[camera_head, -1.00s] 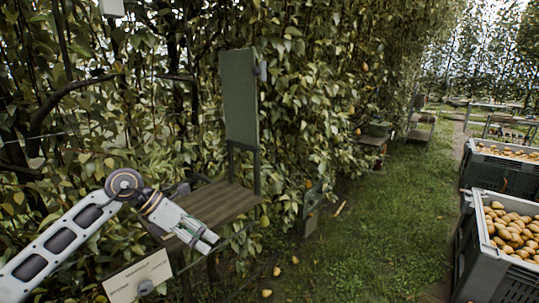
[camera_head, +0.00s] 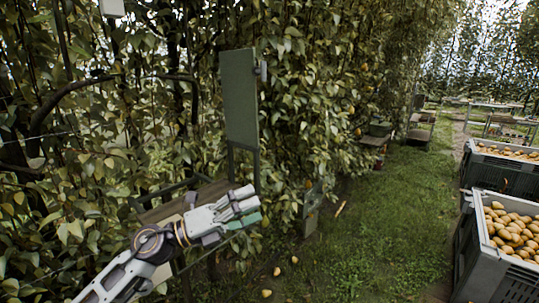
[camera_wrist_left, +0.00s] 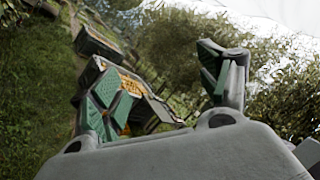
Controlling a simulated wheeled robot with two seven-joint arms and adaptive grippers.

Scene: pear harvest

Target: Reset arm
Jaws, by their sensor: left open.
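My left arm comes in from the bottom left in the head view. My left gripper (camera_head: 247,207) is in front of the brown wooden shelf (camera_head: 160,212) and covers much of it. In the left wrist view its two green-padded fingers (camera_wrist_left: 160,85) stand wide apart with nothing between them, so it is open and empty. Beyond the fingers in that view are crates and foliage. My right gripper is not in view.
A green upright panel (camera_head: 240,98) rises behind the shelf against the leafy hedge. Grey crates of pears (camera_head: 470,252) stand at the right. A few pears (camera_head: 266,293) lie on the grass. The grass strip (camera_head: 370,230) between hedge and crates is mostly clear.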

